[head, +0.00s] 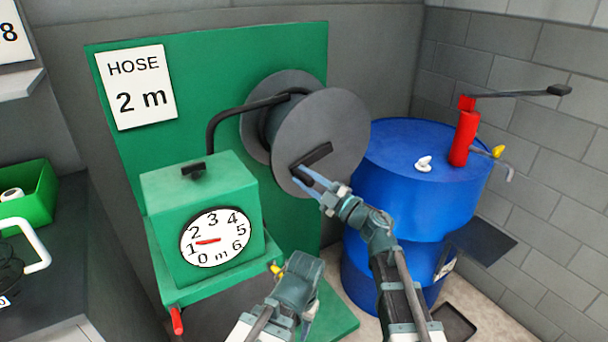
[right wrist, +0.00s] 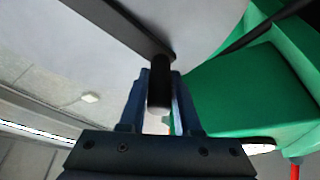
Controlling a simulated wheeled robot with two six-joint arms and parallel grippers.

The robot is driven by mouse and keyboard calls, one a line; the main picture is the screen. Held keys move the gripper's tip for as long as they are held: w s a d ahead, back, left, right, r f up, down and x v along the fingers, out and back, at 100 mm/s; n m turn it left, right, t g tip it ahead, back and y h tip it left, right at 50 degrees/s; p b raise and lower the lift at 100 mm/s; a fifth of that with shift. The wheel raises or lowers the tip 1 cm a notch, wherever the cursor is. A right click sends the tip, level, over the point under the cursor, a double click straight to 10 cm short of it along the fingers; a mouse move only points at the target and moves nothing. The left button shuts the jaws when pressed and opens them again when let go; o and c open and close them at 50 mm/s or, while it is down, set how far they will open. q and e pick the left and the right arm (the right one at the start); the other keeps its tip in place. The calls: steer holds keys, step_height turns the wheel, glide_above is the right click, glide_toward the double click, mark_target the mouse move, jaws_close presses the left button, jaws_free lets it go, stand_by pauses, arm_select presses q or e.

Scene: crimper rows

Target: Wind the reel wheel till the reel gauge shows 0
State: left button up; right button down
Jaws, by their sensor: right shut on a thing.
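The reel wheel (head: 343,123) is a grey disc on the green panel, with a dark crank arm (head: 311,159) on its face. My right gripper (head: 301,178) is at the crank at the wheel's lower left. In the right wrist view its blue fingers (right wrist: 161,100) are shut on the black crank handle (right wrist: 159,82). The reel gauge (head: 215,252) is a white dial on a green box, marked 0 to 6 m. Its red needle (head: 208,241) points left, close to 1. Part of my left arm shows at the bottom; its fingertips do not show.
A sign (head: 136,87) on the green panel (head: 210,75) reads HOSE 2 m. A blue drum (head: 400,205) with a red pump (head: 463,138) stands right of the reel. The green box (head: 190,200) is left of my right arm. A green bin (head: 35,200) is far left.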

steer(key=f+n, duration=0.1)
steer(key=d+f+n+g, duration=0.1)
steer(key=w+f+n, duration=0.1)
steer(key=n, duration=0.1)
steer(key=shift+d+f+g+h, duration=0.15)
steer(key=shift+d+g+h, duration=0.05)
steer(key=shift+g+h, duration=0.1)
steer(key=shift+w+d+f+n+g+h+b, duration=0.15)
steer(key=shift+w+d+f+n+h, duration=0.2)
steer(key=shift+d+f+n, duration=0.35)
steer(key=shift+w+d+f+n+g+h+b, duration=0.1)
steer(key=shift+w+d+f+n+g, duration=0.1)
steer(key=shift+w+d+f+n, duration=0.45)
steer(key=shift+w+d+f+n+g+h+b, duration=0.15)
steer(key=shift+w+d+f+n+h, duration=0.2)
steer(key=shift+n, duration=0.5)
steer(key=shift+d, duration=0.1)
steer(key=c, duration=0.6)
jaws_free()
steer(key=f+v, duration=0.1)
steer(key=v, duration=1.3)
steer(key=shift+r+p, duration=0.4)
